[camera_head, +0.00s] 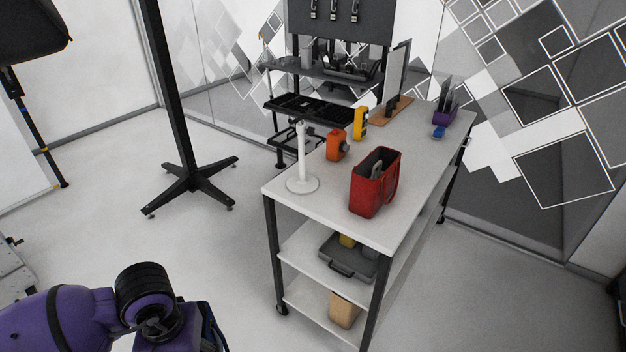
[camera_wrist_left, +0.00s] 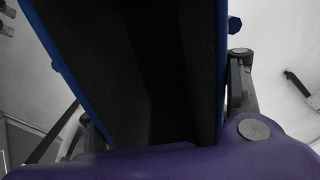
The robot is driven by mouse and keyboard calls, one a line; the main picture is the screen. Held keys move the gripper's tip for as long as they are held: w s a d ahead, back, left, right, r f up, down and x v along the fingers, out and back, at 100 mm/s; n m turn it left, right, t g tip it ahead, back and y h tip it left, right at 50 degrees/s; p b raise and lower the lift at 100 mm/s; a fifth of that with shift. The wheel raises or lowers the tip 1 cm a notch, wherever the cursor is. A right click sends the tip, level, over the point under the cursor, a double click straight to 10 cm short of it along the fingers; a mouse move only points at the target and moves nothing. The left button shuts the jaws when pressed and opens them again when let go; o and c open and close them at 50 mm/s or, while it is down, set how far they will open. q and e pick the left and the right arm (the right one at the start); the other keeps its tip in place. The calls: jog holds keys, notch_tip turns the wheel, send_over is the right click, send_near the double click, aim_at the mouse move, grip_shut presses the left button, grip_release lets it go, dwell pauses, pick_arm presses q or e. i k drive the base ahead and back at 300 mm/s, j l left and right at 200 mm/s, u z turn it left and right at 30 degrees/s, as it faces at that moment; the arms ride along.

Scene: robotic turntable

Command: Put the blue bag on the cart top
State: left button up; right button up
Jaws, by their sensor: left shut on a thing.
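The blue bag fills much of the left wrist view, with a dark interior and blue edges (camera_wrist_left: 54,58). In the head view only a small dark-blue part (camera_head: 211,330) shows at the bottom edge. My left gripper (camera_wrist_left: 160,100) is shut on the bag, with fingers at either side; its exact grip is partly hidden. In the head view my purple left arm is low at the bottom left, left of the cart and apart from it. The cart top (camera_head: 328,208) is a light-grey surface in the centre right. My right gripper is not in view.
On the cart top stand a red bag (camera_head: 368,194), a white post (camera_head: 302,160), an orange item (camera_head: 335,146), a yellow item (camera_head: 360,124) and a purple holder (camera_head: 442,117). Free surface lies right of the red bag. A black-legged stand (camera_head: 188,184) is on the floor behind.

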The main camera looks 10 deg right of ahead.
aim_at(407, 158)
jog(key=l, duration=0.6)
jog(key=i+l+z, duration=0.1)
jog(key=l, duration=0.5)
jog(key=i+l+z, duration=0.1)
jog(key=l, duration=0.5)
jog(key=i+l, duration=0.15)
jog(key=l, duration=0.2)
jog(key=i+l, duration=0.15)
jog(key=l, duration=0.2)
jog(key=i+l, duration=0.15)
jog(key=l, duration=0.15)
jog(key=i+l, duration=0.15)
jog(key=l, duration=0.2)
jog(key=i+l+z, duration=0.1)
jog(key=l, duration=0.25)
jog(key=i, duration=0.05)
